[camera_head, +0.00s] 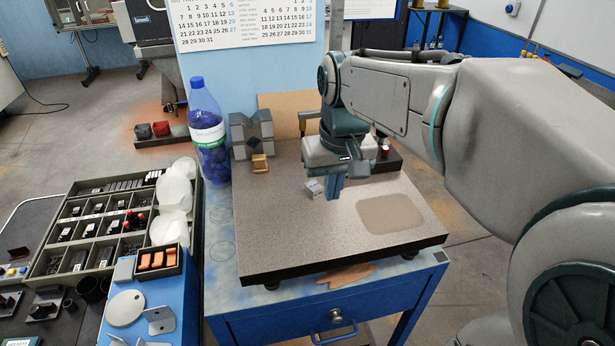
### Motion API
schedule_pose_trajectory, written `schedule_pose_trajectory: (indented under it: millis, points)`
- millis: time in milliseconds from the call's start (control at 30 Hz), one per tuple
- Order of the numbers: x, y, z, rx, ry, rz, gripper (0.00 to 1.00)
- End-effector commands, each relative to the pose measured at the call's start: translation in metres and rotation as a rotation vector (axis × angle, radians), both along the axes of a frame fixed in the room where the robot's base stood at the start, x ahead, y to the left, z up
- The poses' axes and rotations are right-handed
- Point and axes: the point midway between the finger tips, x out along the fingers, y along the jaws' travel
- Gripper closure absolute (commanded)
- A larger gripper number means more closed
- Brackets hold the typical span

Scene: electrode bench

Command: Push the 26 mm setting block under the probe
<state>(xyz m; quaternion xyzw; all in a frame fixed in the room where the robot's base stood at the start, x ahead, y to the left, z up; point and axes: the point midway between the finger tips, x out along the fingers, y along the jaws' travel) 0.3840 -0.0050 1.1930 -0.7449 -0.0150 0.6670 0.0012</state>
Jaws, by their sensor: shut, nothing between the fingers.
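A small light grey metal block (314,188) sits on the brown-grey surface plate (290,235), near the plate's middle. It looks like the setting block; any size marking is too small to read. My gripper (333,194) points down just right of the block, its blue fingers shut with nothing between them. Whether the fingers touch the block I cannot tell. The probe is not clearly visible; my arm and gripper hide much of the back of the plate.
A grey V-shaped block (252,133) and a small orange-tan piece (260,163) stand at the plate's back left. A blue bottle (208,130) stands beyond the left edge. A dark block (388,160) is behind my gripper. The plate's front is clear apart from a flat tan patch (391,214).

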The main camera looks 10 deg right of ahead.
Motion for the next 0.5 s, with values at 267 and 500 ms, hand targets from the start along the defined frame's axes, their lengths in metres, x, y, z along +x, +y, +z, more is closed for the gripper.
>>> schedule_pose_trajectory:
  millis: [267, 500]
  points:
    - [0.047, 0.0, 0.007, -0.022, 0.101, 0.005, 1.0]
    - [0.051, -0.001, -0.005, -0.025, 0.115, 0.005, 1.0]
